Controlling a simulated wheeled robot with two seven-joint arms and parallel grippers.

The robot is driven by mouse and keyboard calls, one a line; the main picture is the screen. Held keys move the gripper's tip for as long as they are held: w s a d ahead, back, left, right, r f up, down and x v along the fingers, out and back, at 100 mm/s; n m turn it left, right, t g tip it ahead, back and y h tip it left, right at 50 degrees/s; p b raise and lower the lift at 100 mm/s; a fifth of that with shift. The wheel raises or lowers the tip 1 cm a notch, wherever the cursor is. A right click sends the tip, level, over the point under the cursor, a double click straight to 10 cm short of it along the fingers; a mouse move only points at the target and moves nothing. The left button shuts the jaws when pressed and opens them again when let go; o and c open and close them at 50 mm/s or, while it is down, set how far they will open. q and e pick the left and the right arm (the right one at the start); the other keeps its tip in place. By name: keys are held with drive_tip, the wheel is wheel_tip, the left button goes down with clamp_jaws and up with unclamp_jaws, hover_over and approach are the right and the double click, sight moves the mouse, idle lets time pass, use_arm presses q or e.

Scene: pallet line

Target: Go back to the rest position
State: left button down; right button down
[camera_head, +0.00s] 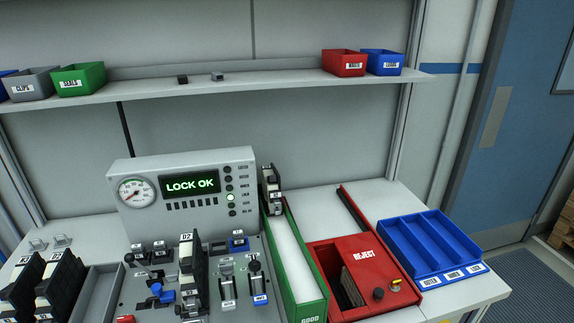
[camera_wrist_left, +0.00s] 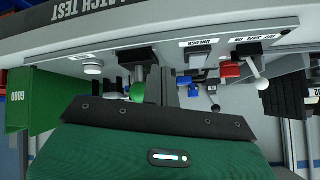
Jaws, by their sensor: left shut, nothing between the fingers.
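My left gripper (camera_wrist_left: 158,88) shows in the left wrist view beyond its dark green housing, shut, with nothing seen held. It points at the front of the latch test fixture, which appears upside down there. Neither of my grippers shows in the head view. The tester (camera_head: 190,187) reads LOCK OK on its green display. A black and white unit marked D2 (camera_head: 187,262) stands upright in the fixture in front of the display. Levers and a blue knob surround it.
A similar unit (camera_head: 271,188) stands at the far end of the green GOOD chute (camera_head: 311,310). Right of it are the red REJECT bin (camera_head: 367,250) and an empty blue tray (camera_head: 425,243). Several units (camera_head: 60,285) stand at left. A shelf (camera_head: 215,86) with small bins runs behind.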

use_arm(q)
drive_tip(key=s+d+g+h, duration=0.1)
drive_tip(key=s+d+g, duration=0.15)
drive_tip(key=s, duration=0.45)
drive_tip(key=s+d+g, duration=0.1)
drive_tip(key=s+g, duration=0.2)
drive_tip(key=s, duration=0.4)
wheel_tip(320, 180, down, 30)
drive_tip(key=g, duration=0.1)
drive_tip(key=s+a+f+g, duration=0.1)
drive_tip(key=s+a+f, duration=0.1)
drive_tip(key=s+f, duration=0.7)
drive_tip(key=s+a+f, duration=0.1)
drive_tip(key=s+f, duration=0.9)
drive_tip(key=f, duration=0.2)
drive_tip(key=shift+a+f+m+g, duration=0.3)
drive_tip(key=shift+a+f+g, duration=0.05)
drive_tip(key=shift+f, duration=0.05)
